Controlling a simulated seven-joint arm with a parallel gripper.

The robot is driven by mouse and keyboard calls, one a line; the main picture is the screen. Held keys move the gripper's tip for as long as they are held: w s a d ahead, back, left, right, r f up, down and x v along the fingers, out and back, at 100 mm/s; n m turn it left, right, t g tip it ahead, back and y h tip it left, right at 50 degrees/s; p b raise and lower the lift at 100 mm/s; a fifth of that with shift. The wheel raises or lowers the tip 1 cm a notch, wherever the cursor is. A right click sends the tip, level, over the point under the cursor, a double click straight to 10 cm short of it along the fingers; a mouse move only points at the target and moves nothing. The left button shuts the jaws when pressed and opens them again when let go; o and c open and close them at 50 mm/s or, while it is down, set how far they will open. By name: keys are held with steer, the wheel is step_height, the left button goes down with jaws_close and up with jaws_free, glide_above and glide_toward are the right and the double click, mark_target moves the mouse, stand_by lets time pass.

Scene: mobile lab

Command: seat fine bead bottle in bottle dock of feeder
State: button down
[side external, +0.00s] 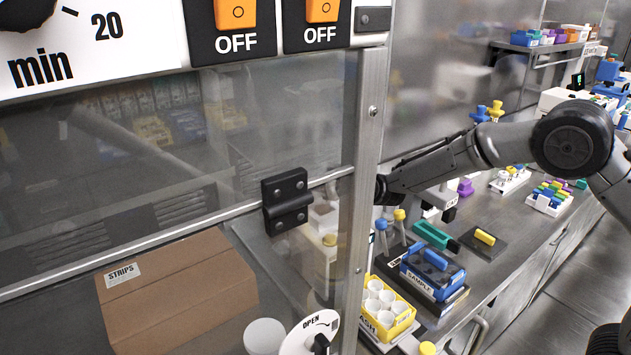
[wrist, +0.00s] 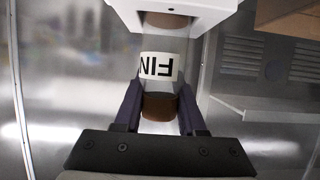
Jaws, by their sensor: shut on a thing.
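The fine bead bottle (wrist: 160,67) is a clear cylinder with a cream label reading "FIN", upside down in the wrist view, and brown content at its near end. My gripper (wrist: 159,92) is shut on it, one dark finger on each side. The bottle's far end meets a white block (wrist: 205,14), likely the feeder's bottle dock, with a brown patch showing at the meeting place. I cannot tell whether the bottle is inside it or just in front of it. In the side external view, the cabinet's post and glass hide my gripper and blur the bottle.
A metal post (side external: 366,150) and a glass pane with a black hinge (side external: 287,201) stand close to my arm. A cardboard box (side external: 180,290) lies behind the glass. A yellow cup rack (side external: 389,308) and a blue sample box (side external: 432,272) crowd the bench right of the post.

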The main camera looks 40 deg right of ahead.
steer(key=shift+c, duration=2.4)
jaws_free()
steer(key=shift+r, duration=0.1)
steer(key=shift+s+r, duration=0.15)
steer(key=v, duration=1.1)
steer(key=shift+s, duration=0.3)
steer(key=shift+r, duration=0.25)
steer(key=s+r+n+g+y, duration=0.1)
steer(key=s+r+g+y, duration=0.2)
steer(key=s, duration=0.7)
steer(key=s+d+f+g+h, duration=0.1)
steer(key=s+d+g, duration=0.1)
steer(key=s, duration=0.9)
steer(key=s+d+f+m+g+h, duration=0.1)
steer(key=s+d, duration=0.4)
steer(key=s, duration=0.7)
steer(key=shift+d+f+g+h, duration=0.15)
steer(key=shift+f+g+h, duration=0.35)
steer(key=shift+g, duration=0.5)
